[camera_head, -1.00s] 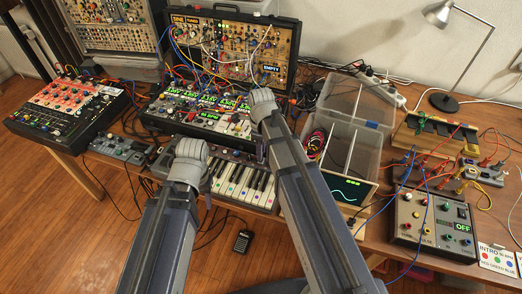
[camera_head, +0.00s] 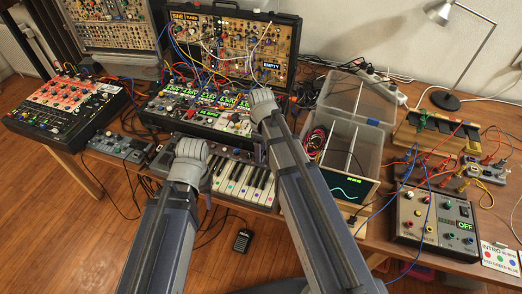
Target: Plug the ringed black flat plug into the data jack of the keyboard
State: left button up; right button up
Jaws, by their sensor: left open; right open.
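The keyboard (camera_head: 243,187) is in the middle of the head view, with coloured dots on its white keys. My arms cover part of it. I cannot make out its data jack or the ringed black flat plug at this size. My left gripper (camera_head: 191,150) is at the keyboard's left end, in front of the synth case. My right gripper (camera_head: 262,98) is further back, over the right part of the synth case. Both are open, but their fingers are mostly hidden behind the wrists. I see nothing held in either.
A patch-cabled synth case (camera_head: 205,118) stands behind the keyboard. A red-topped mixer (camera_head: 68,105) is on the left. A clear divided box (camera_head: 365,135), a power supply (camera_head: 437,222) and a lamp (camera_head: 447,100) are on the right. Loose cables cross the right side. A black pedal (camera_head: 243,240) lies on the floor.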

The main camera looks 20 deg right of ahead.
notch_tip(320, 180, up, 8)
jog(key=p, duration=0.8)
jog(key=shift+f, duration=0.1)
dwell(0.5)
jog(key=shift+s+a+n, duration=0.2)
jog(key=shift+n, duration=0.1)
jog(key=s+a+n, duration=0.5)
jog(key=s+n, duration=0.2)
jog(key=n, duration=0.7)
jog(key=s+a+n+h, duration=0.1)
jog(key=s+a+n, duration=0.4)
jog(key=n, duration=0.9)
jog(key=shift+s, duration=0.95)
